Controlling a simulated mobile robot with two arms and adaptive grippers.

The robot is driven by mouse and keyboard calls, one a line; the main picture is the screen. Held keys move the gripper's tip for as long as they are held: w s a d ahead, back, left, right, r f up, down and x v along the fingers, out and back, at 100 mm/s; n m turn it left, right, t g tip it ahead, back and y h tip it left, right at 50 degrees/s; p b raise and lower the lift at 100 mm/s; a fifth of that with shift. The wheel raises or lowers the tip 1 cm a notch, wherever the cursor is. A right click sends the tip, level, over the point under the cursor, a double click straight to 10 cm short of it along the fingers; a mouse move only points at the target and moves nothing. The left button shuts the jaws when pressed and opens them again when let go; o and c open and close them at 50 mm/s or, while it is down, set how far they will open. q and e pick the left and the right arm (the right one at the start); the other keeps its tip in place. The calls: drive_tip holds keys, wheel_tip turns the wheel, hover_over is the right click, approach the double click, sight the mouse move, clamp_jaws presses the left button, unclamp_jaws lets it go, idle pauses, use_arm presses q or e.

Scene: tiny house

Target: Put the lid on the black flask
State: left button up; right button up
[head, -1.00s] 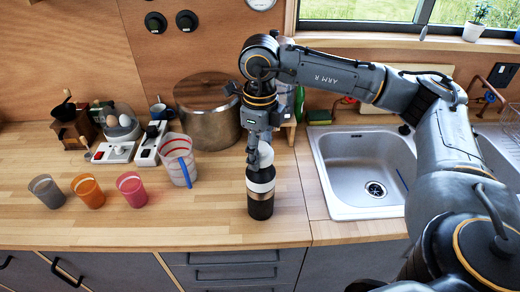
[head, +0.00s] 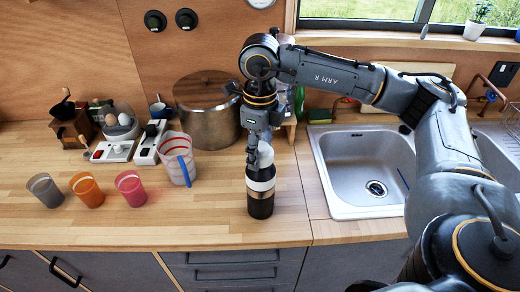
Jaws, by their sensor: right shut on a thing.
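The black flask (head: 260,203) stands upright on the wooden counter, left of the sink. It has a white band round its upper part. My right gripper (head: 258,150) points down directly over the flask's top and is shut on the white lid (head: 266,154). The lid shows at the flask's mouth, partly hidden by the fingers. I cannot tell whether it is seated or just above the mouth. My left gripper is not in view.
A measuring jug (head: 178,160) and a large pot (head: 207,112) stand left of and behind the flask. Grey, orange (head: 87,190) and pink cups stand further left. The sink (head: 362,165) is at right. The counter in front of the jug is clear.

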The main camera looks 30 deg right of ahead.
drive_tip(key=o, duration=1.3)
drive_tip(key=shift+o, duration=0.2)
drive_tip(key=shift+r, duration=0.15)
wheel_tip(320, 180, up, 12)
